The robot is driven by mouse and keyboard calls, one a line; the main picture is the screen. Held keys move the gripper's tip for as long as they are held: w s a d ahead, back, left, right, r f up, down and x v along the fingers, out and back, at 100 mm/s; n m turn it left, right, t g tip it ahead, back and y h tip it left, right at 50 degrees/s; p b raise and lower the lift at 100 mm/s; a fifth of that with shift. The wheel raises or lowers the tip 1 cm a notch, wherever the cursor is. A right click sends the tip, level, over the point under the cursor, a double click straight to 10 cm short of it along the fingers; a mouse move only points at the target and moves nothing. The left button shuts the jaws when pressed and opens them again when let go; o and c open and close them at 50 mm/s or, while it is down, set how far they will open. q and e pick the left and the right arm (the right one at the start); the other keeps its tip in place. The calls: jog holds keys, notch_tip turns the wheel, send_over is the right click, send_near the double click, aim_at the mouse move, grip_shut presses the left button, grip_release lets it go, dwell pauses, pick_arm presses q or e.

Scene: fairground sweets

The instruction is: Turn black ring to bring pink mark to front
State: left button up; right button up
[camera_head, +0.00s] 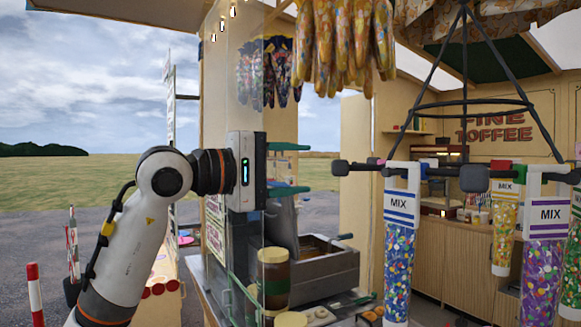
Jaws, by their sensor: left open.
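The black ring (460,102) hangs on black rods at the upper right, with short black arms and knobs below it. Clear tubes of coloured sweets labelled MIX (398,250) hang from the arms. My left gripper (298,168) is at mid-picture, left of the ring and apart from it. Its two teal fingers point right, spread and empty. My right gripper is out of view.
A clear pane (245,90) stands by my left gripper. Below are a brown jar (273,278) and a grey bin (320,275) on the counter. Bagged sweets (345,45) hang above. A short open gap lies between my fingers and the nearest knob.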

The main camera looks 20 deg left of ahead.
aim_at(333, 167)
pick_arm(q)
jog(key=p+x, duration=0.2)
jog(key=x, duration=0.5)
jog(key=shift+w+d+p, duration=0.25)
jog(key=shift+p, duration=0.15)
jog(key=shift+x, duration=0.85)
jog(key=shift+c, duration=0.4)
